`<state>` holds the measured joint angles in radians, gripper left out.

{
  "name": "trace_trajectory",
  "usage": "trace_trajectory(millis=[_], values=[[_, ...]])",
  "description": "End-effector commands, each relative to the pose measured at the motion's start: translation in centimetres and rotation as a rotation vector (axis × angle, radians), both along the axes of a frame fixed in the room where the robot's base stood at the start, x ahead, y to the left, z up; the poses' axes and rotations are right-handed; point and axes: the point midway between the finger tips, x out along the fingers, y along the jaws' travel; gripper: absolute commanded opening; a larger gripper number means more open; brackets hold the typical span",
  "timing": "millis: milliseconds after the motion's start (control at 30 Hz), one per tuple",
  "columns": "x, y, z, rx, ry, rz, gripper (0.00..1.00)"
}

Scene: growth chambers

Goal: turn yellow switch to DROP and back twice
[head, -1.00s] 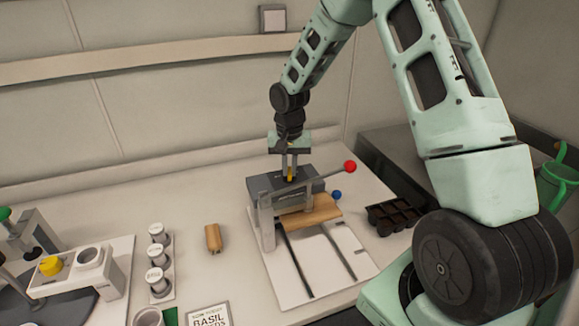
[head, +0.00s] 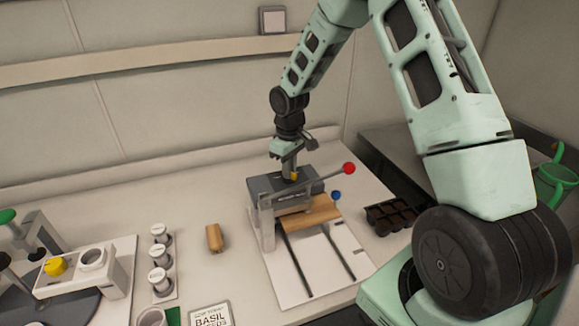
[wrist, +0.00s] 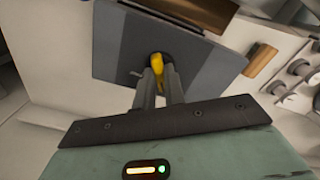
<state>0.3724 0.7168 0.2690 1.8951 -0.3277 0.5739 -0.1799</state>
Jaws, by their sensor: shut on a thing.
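The yellow switch (head: 293,176) sits on top of the grey box (head: 262,184) at the back of the white press-like device. My gripper (head: 290,170) comes down on it from above and is shut on it. In the wrist view the yellow switch (wrist: 157,62) shows between the two fingertips (wrist: 158,75), against the grey panel (wrist: 205,62). The switch's lettering is hidden or too small to read, so I cannot tell which mark it points to.
A lever with a red ball (head: 349,168) reaches right of the box, above a blue ball (head: 336,195). A black cell tray (head: 391,216) stands right, a wooden piece (head: 214,238) and several white-capped vials (head: 159,254) left.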

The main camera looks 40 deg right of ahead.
Motion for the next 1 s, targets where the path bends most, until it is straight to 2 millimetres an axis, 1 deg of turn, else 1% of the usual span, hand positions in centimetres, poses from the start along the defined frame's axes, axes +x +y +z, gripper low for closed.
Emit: trace_trajectory(millis=[33, 200, 400, 967, 1000], values=[[0.21, -0.04, 0.28, 0.0, -0.006, 0.031, 0.0], [0.24, -0.05, 0.26, -0.001, -0.008, 0.129, 0.0], [0.26, -0.05, 0.26, -0.001, -0.009, 0.199, 0.0], [0.32, -0.02, 0.26, -0.002, -0.01, 0.232, 0.0], [0.32, -0.02, 0.26, -0.002, -0.01, 0.232, 0.14]])
